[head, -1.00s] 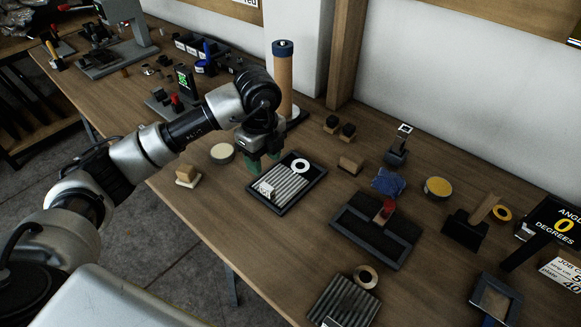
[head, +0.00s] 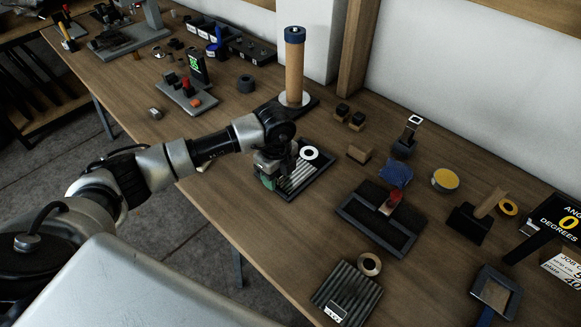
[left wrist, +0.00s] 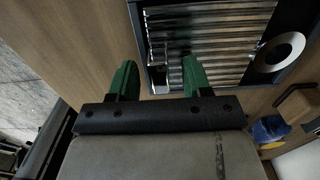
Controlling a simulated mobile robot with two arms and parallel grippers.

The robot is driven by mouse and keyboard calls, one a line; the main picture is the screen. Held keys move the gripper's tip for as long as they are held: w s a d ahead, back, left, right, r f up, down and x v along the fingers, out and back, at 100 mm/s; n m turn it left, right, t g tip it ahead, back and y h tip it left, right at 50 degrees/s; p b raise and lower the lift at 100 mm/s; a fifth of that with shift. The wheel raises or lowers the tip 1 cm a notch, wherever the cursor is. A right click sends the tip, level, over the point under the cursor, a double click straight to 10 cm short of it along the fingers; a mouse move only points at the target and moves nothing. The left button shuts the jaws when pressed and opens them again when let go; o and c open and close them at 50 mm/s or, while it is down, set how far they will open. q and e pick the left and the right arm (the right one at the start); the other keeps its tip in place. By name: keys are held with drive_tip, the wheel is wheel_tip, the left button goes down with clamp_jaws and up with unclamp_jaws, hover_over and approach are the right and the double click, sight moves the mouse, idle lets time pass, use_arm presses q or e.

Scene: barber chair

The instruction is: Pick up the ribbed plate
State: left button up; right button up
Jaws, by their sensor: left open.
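A silver ribbed plate (head: 298,176) lies in a dark shallow tray (head: 318,184), with a white ring (head: 309,153) at its far end. The plate also shows in the left wrist view (left wrist: 215,45). My left gripper (head: 267,181) is over the tray's near-left side and hides part of the plate. In the left wrist view its green fingers (left wrist: 160,80) are apart with nothing gripped. One finger overlaps the plate's edge, the other is over bare wood. A small pale tag shows between them. A second, darker ribbed plate (head: 348,292) with a white label lies at the front.
A dark tray with a red-topped piece (head: 380,222) stands right of the plate. A blue cloth (head: 396,173), a wooden block (head: 359,153) and a tall blue-capped cylinder (head: 294,65) stand behind. The table's front edge is close to the left of my gripper.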

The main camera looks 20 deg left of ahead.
use_arm(q)
clamp_jaws()
drive_tip(key=shift+w+r, duration=0.1)
idle(0.4)
